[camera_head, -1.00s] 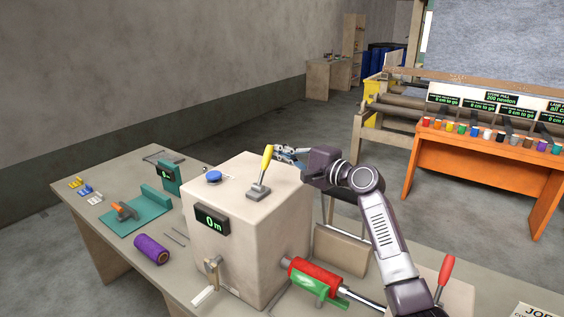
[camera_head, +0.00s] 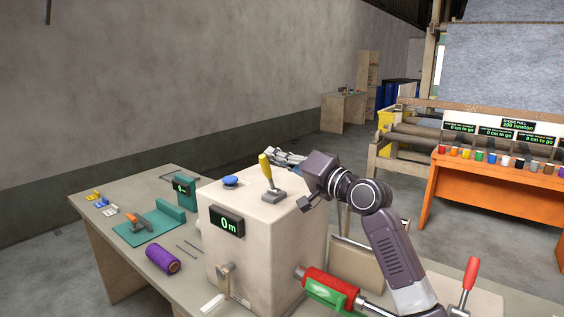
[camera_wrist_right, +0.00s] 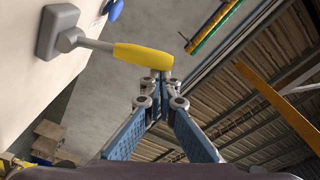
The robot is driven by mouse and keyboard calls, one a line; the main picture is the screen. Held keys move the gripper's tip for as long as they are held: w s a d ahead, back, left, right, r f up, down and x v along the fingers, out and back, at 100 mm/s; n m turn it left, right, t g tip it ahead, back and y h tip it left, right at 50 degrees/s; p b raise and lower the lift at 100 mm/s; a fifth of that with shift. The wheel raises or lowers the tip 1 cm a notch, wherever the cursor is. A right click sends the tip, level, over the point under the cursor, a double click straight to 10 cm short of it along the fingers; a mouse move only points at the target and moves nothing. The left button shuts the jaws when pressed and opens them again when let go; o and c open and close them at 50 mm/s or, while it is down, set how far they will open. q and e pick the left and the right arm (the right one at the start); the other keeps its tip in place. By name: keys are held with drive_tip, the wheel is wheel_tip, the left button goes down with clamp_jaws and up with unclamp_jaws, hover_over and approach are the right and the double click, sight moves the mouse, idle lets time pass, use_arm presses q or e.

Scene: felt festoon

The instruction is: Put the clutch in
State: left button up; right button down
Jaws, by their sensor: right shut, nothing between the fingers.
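A lever with a yellow handle (camera_head: 265,167) stands on a grey base on top of the pale box (camera_head: 255,262) and leans left. No label naming it the clutch is readable. My right gripper (camera_head: 284,157) is shut and empty, just right of and behind the top of the handle. In the right wrist view the yellow handle (camera_wrist_right: 143,54) crosses in front of my closed fingertips (camera_wrist_right: 158,80), its end at or very near them. I cannot tell whether they touch. My left gripper is not in view.
A blue button (camera_head: 231,181) sits left of the lever, and a "0 m" display (camera_head: 227,222) is on the box front. A crank (camera_head: 226,280), a red roller (camera_head: 328,281), a purple spool (camera_head: 162,260) and a red-handled lever (camera_head: 470,275) stand around the box. An orange bench (camera_head: 480,192) is at right.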

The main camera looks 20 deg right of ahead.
sight(264, 162)
drive_tip(key=shift+s+a+f+n+b, duration=0.25)
drive_tip(key=shift+s+a+n+b, duration=0.15)
drive_tip(key=shift+a+n+b, duration=0.25)
drive_tip(key=shift+s+a+f+n+b, duration=0.2)
drive_tip(key=shift+s+a+n+b, duration=0.2)
drive_tip(key=shift+n, duration=0.45)
drive_tip(key=shift+y, duration=0.3)
drive_tip(key=shift+a+f, duration=0.1)
drive_tip(key=shift+f, duration=0.05)
